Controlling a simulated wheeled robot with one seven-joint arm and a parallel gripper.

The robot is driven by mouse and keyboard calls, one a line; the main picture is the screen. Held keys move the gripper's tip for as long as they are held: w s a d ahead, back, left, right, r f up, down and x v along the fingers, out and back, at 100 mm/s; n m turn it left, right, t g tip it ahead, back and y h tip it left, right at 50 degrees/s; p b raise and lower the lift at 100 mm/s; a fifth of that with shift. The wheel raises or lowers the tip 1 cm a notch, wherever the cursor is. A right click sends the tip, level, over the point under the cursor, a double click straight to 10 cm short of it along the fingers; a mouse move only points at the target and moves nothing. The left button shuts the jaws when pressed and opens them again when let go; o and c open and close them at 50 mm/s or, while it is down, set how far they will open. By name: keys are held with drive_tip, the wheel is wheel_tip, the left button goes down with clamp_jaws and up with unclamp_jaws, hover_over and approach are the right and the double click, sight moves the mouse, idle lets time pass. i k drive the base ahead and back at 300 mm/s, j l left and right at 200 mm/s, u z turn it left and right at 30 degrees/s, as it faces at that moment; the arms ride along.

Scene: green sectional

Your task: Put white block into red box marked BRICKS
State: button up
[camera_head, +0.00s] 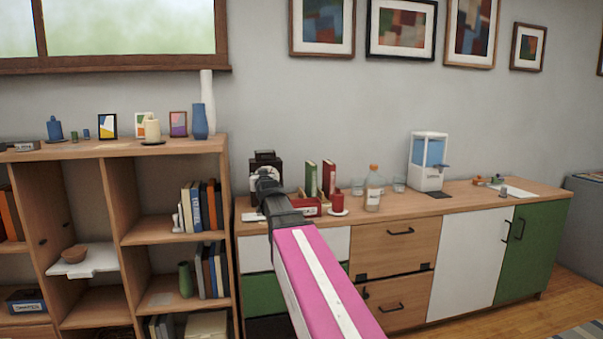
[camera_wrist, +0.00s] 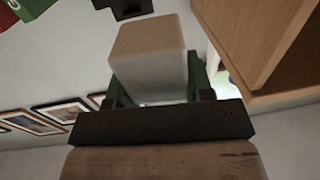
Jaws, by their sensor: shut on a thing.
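The white block (camera_wrist: 148,50) is held between the dark green fingers of my gripper (camera_wrist: 157,88) in the wrist view. The gripper is shut on it, and the block sticks out beyond the fingers. In the head view my arm reaches toward the left end of the sideboard and hides part of it; the gripper and block cannot be made out clearly there. A red box (camera_head: 309,208) with a pale label sits on the sideboard just right of my arm. Its left part is hidden by the arm, and the label is too small to read.
A shelf unit (camera_head: 100,215) with vases, frames and books stands at left. The air above the sideboard's middle is clear.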

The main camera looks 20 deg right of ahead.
sight(305, 214)
drive_tip(key=l+u, duration=0.25)
drive_tip(key=l, duration=1.55)
drive_tip(key=l+u, duration=0.1)
drive_tip(key=l, duration=0.35)
drive_tip(key=k+l, duration=0.15)
drive_tip(key=l, duration=0.3)
drive_tip(key=k+l+u, duration=0.15)
drive_tip(key=l, duration=0.3)
drive_tip(key=i+l, duration=0.2)
drive_tip(key=i, duration=0.2)
